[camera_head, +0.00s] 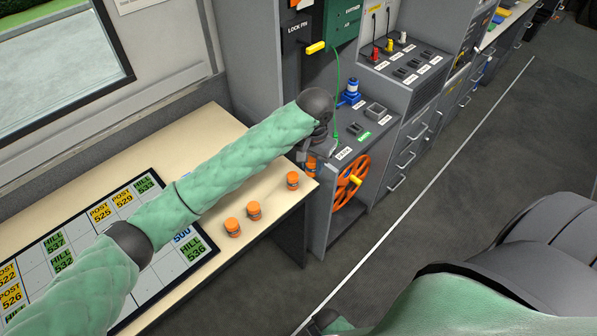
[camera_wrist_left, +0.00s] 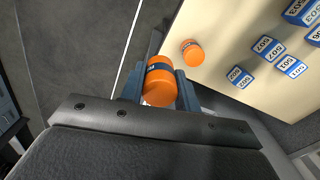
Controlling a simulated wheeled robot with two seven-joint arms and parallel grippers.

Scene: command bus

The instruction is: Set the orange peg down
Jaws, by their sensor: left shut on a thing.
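My left gripper (camera_head: 307,156) is at the right end of the cream table, mostly hidden behind its own wrist in the head view. In the left wrist view its fingers (camera_wrist_left: 160,88) are shut on an orange peg (camera_wrist_left: 160,86) with a dark band. Dark floor shows behind the held peg, and the table edge lies just right of it. Another orange peg (camera_wrist_left: 193,52) stands on the table close by. The head view shows three orange pegs on the table: a near one (camera_head: 232,227), a middle one (camera_head: 254,210) and a far one (camera_head: 293,180).
The cream table (camera_head: 205,140) carries a board (camera_head: 40,262) with yellow, green and blue tags. A grey console (camera_head: 385,122) with an orange handwheel (camera_head: 350,182) stands right beside the table end. Blue tags (camera_wrist_left: 267,47) lie on the table. Bare tabletop surrounds the pegs.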

